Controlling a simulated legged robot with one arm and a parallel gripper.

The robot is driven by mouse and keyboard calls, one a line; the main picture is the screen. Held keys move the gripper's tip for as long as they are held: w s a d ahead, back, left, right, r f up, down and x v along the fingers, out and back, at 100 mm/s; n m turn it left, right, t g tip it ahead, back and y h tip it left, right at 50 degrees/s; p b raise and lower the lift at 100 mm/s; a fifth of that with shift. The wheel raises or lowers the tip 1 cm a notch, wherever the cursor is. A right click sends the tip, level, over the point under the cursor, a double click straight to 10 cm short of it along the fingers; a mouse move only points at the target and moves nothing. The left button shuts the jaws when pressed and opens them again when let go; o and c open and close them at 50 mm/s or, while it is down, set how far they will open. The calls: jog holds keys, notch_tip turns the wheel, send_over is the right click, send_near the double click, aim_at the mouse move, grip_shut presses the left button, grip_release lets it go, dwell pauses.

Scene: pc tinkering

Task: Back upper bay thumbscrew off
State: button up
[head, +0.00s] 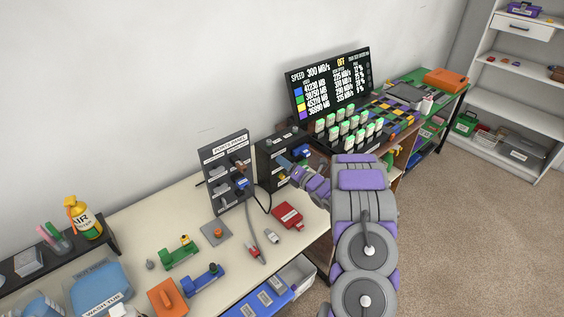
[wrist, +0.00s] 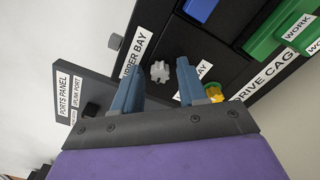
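The black drive cage (head: 268,170) stands on the workbench beside the ports panel, and its labelled face fills the top of the wrist view (wrist: 165,40). A small grey knobbed thumbscrew (wrist: 160,71) sits on that face next to the "upper bay" label (wrist: 135,52). My gripper (wrist: 157,80) is open, with its two blue-grey fingers apart and the thumbscrew showing between their tips. Contact cannot be told. A yellow knob (wrist: 215,92) shows beyond that finger. In the head view my gripper (head: 290,167) is at the cage's front.
The ports panel (head: 226,172) with plugged cables stands just left of the cage. Green and blue drive pieces (wrist: 265,38) sit at the upper right of the wrist view. A red box (head: 288,215) and loose plugs lie on the bench. A lit screen (head: 331,82) stands behind.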

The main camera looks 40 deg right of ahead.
jog(key=s, duration=0.6)
jog(key=shift+d, duration=0.25)
dwell(0.3)
jog(key=s+d+p, duration=0.1)
jog(key=s+p, duration=0.1)
jog(key=s, duration=1.5)
jog(key=shift+d, duration=0.2)
jog(key=shift+s+f, duration=0.1)
